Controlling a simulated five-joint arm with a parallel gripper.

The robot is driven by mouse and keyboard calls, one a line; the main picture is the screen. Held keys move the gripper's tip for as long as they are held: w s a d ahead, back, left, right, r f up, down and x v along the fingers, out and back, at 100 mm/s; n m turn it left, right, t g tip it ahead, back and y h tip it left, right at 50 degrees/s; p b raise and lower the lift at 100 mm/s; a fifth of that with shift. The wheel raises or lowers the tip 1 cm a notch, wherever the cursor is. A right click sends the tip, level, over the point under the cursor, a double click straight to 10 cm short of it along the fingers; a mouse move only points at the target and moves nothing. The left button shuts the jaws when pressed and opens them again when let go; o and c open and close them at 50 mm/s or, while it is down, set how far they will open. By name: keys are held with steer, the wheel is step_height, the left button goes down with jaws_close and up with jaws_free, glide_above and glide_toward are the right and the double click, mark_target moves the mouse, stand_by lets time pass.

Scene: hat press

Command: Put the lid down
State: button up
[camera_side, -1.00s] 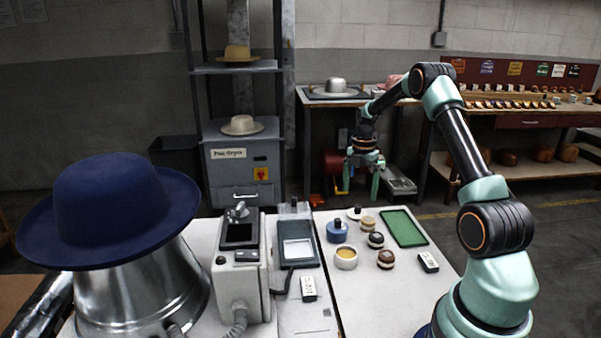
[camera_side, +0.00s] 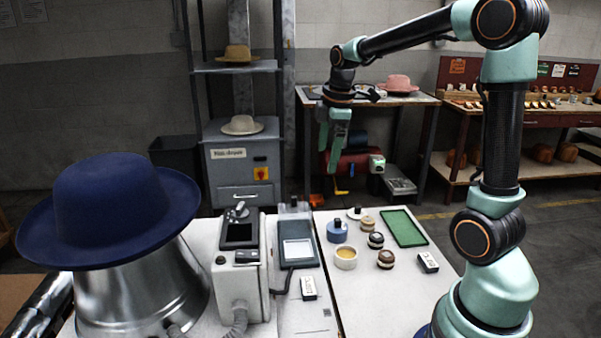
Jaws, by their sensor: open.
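A small pale disc with a dark knob (camera_side: 357,213), which looks like a lid, lies on the white table (camera_side: 375,305) near its back edge. In front of it and to its left stands a blue round pot (camera_side: 337,233) with a dark knob on top. An uncovered white jar with yellowish contents (camera_side: 346,259) stands nearer the camera. My gripper (camera_side: 330,160) hangs in the air above and beyond the table's back edge in the picture, fingers pointing down. It is open and holds nothing that I can see.
Small round brush-like pieces (camera_side: 376,240), a green tray (camera_side: 404,228) and a small white label block (camera_side: 428,262) lie on the table. A grey machine (camera_side: 240,270) and a blue hat (camera_side: 115,210) on a metal form stand left. The table's front right is clear.

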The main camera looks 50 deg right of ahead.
steer(key=s+a+m+t, duration=0.1)
steer(key=s+a+m, duration=0.4)
steer(key=a, duration=0.3)
steer(key=s+a+m+t+y, duration=0.1)
steer(key=s+a+m+t, duration=0.1)
steer(key=s+a+m, duration=0.3)
steer(key=a, duration=0.3)
steer(key=shift+s+r, duration=0.25)
steer(key=shift+r, duration=0.1)
